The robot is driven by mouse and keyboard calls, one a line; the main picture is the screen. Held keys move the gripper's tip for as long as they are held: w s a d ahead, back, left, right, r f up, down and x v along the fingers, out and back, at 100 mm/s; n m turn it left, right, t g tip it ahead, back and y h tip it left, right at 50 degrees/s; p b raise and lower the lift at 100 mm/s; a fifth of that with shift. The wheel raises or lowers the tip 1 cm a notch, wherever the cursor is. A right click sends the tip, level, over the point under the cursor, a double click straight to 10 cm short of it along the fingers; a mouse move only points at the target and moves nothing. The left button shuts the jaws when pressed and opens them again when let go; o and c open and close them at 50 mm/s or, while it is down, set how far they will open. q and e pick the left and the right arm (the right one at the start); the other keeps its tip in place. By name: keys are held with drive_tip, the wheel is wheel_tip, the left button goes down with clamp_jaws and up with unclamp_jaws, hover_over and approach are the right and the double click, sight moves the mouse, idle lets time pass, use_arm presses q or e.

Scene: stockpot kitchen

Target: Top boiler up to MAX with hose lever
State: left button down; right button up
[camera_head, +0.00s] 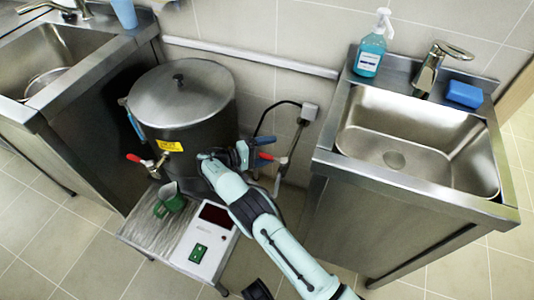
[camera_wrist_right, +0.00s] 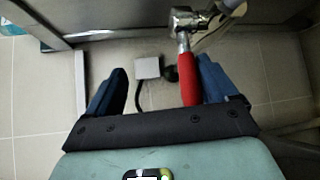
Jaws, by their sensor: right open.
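The boiler (camera_head: 180,100) is a large steel pot with its lid on and a yellow label on its front. The water level and any MAX mark cannot be made out. My right gripper (camera_head: 256,153) is at the boiler's right side, at the red hose lever (camera_head: 266,156). In the right wrist view the open gripper (camera_wrist_right: 160,80) has the red lever (camera_wrist_right: 188,75) between its blue fingers, close to the right finger. Whether they touch cannot be told. The lever joins a metal valve (camera_wrist_right: 185,20). My left gripper is not in view.
A red-handled tap (camera_head: 134,157) is on the boiler's front left, above a green mug (camera_head: 171,197) on the steel stand (camera_head: 142,236). A control box (camera_head: 205,236) sits beside the mug. A sink (camera_head: 410,150) stands right; a wall box (camera_head: 309,112) is behind the gripper.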

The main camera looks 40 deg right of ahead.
drive_tip(key=shift+o, duration=1.3)
wheel_tip(320, 180, up, 9)
drive_tip(key=p, duration=0.1)
drive_tip(key=shift+w+d, duration=0.2)
drive_tip(key=shift+w, duration=0.1)
drive_tip(key=r, duration=0.1)
drive_tip(key=r+p, duration=0.1)
drive_tip(key=shift+s+a+r+m, duration=0.2)
drive_tip(key=shift+a+r+m, duration=0.05)
drive_tip(key=shift+r+m, duration=0.05)
drive_tip(key=c, duration=0.6)
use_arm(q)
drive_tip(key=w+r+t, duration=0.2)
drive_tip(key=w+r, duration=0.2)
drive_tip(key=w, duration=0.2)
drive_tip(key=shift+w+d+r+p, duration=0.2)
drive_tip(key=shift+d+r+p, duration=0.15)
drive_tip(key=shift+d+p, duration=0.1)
use_arm(e)
wheel_tip(320, 180, up, 6)
drive_tip(key=shift+s+f, duration=0.1)
drive_tip(key=shift+f, duration=0.05)
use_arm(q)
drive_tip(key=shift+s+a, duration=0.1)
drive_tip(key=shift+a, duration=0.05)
use_arm(e)
drive_tip(key=shift+f, duration=0.15)
